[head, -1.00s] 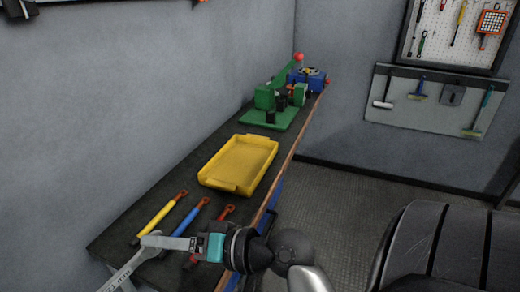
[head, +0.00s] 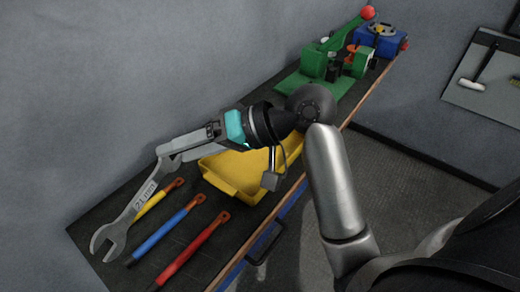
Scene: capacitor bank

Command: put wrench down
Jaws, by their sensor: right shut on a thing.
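The wrench (head: 137,208) is grey, with an open jaw at its lower left end and "21 mm" marked on its handle. My right gripper (head: 170,157) is shut on the wrench's upper end. The gripper reaches in from the right and holds the wrench tilted over the left part of the dark workbench (head: 100,222). The wrench overlaps the yellow-handled tool in the picture; I cannot tell how high above the bench it is. My left gripper is not in view.
Yellow (head: 150,202), blue (head: 160,232) and red (head: 195,248) handled tools lie on the bench. A yellow tray (head: 232,182) is partly hidden behind my right arm. A green lever press (head: 318,66) and a blue device (head: 380,40) stand at the far end. A wall is behind.

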